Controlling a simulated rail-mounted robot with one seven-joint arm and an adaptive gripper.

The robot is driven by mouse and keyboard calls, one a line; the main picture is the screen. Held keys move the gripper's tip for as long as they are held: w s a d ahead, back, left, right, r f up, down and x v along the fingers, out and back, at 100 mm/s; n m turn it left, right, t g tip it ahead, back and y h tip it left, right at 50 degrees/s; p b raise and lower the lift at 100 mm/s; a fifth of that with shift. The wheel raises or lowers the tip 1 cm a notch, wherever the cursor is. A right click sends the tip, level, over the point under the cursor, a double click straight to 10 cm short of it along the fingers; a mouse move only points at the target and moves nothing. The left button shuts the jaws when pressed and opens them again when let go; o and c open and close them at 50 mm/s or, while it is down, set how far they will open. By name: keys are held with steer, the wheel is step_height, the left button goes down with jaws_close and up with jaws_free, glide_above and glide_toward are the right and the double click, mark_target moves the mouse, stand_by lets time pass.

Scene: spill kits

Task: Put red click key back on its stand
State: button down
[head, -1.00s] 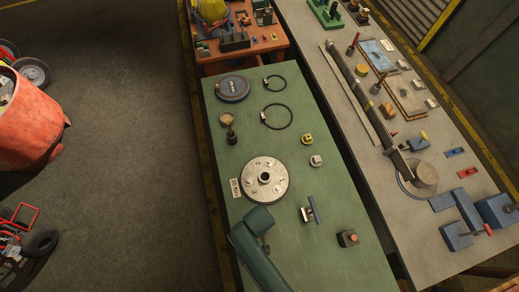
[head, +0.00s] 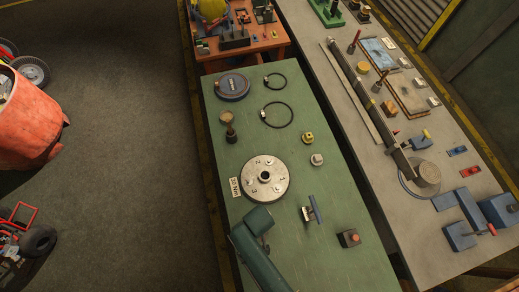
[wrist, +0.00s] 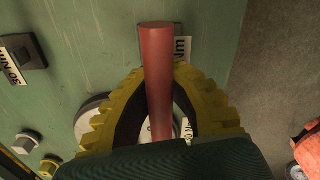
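The red click key, seen as a red rod (wrist: 158,70), stands between the two yellow toothed fingers of my gripper (wrist: 158,78) in the wrist view. The fingers close in on both sides of it. Its lower part is hidden by the dark green palm. In the head view my arm hides the gripper and the key. A dark stand (wrist: 22,52) with a white Nm label is at the left of the wrist view. In the head view a small stand with a blue upright part (head: 313,208) is right of the numbered metal disc (head: 265,192).
The numbered disc has a 30 Nm label (head: 235,187) beside it. A grey bench (head: 350,140) runs along the right.

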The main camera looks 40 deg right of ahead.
steer(key=c, duration=1.2)
jaws_free()
steer(key=shift+f, duration=0.1)
steer(key=shift+o, duration=0.2)
step_height(320, 180, up, 12)
steer(key=shift+r, duration=0.1)
